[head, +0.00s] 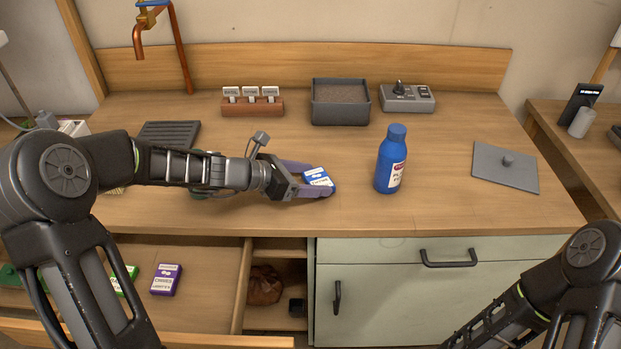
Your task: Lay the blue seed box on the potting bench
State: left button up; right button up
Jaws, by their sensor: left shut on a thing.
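The blue seed box (318,180), a small blue and white packet-like box with printed lettering, is at the middle of the potting bench (440,207). My left gripper (305,183) reaches in from the left and is shut on the box, low over the bench top. I cannot tell whether the box touches the wood. My right arm shows at the lower right, but its gripper is out of the picture.
A blue bottle (391,160) stands just right of the box. A grey soil tray (340,104), a label holder (252,105) and a control box (407,98) stand at the back. A grey lidded plate (506,169) lies right. An open drawer (212,279) holds a purple box (166,280).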

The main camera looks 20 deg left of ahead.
pick_arm(q)
jog(key=o, duration=1.4)
jog(key=shift+f, duration=0.1)
jog(key=shift+o, duration=0.2)
jog(key=shift+s+a+r, duration=0.1)
jog(key=shift+a+r, duration=0.05)
jog(key=shift+r, duration=0.1)
jog(key=v, duration=1.1)
jog(key=shift+s+a+r+p, duration=0.2)
jog(key=shift+p, duration=0.15)
